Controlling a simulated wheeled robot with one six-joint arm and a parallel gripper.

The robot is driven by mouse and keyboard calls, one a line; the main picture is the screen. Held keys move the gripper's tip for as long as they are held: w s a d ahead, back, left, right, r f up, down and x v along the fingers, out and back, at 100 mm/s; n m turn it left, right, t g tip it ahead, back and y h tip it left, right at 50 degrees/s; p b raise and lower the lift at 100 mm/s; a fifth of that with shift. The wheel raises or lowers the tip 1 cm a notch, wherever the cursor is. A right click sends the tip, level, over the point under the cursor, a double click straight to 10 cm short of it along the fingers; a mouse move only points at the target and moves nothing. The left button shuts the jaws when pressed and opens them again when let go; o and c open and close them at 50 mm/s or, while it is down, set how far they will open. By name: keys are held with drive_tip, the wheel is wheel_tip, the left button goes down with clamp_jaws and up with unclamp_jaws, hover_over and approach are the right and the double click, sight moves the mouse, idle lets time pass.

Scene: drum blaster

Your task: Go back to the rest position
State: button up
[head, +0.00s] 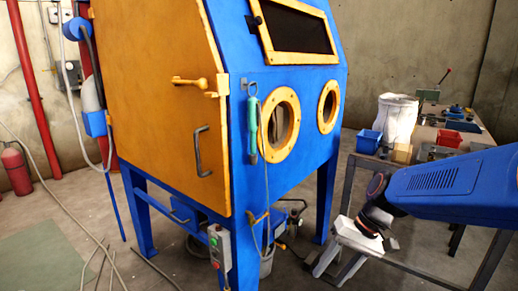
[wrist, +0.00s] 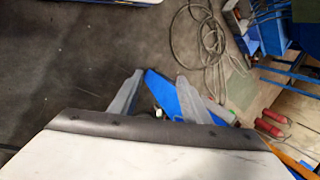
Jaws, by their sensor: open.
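My gripper (head: 332,274) hangs low at the lower right of the head view, pointing down, at the end of my blue arm. In the wrist view its two grey fingers (wrist: 160,80) stand apart with nothing held between them. A blue shape lies beyond the fingers there; I cannot tell what it is. The blaster cabinet (head: 215,218) stands left of my gripper, with clear space between them. Its orange side door (head: 150,100) appears shut, with a yellow latch handle (head: 190,82) across its edge.
A workbench (head: 425,132) with a white sack (head: 396,118) and blue and red bins is behind my arm. A teal-handled tool (head: 252,128) hangs on the cabinet front. A grey hose (wrist: 205,35) coils on the floor. Red extinguishers (wrist: 270,125) show at right in the wrist view.

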drive_tip(key=s+d+r+n+t+h, duration=0.1)
drive_tip(key=s+d+r+t+h, duration=0.3)
drive_tip(key=s+d, duration=0.6)
drive_tip(key=shift+s+r+t+h, duration=0.15)
drive_tip(key=shift+s+t+h, duration=0.45)
drive_tip(key=shift+s, duration=0.45)
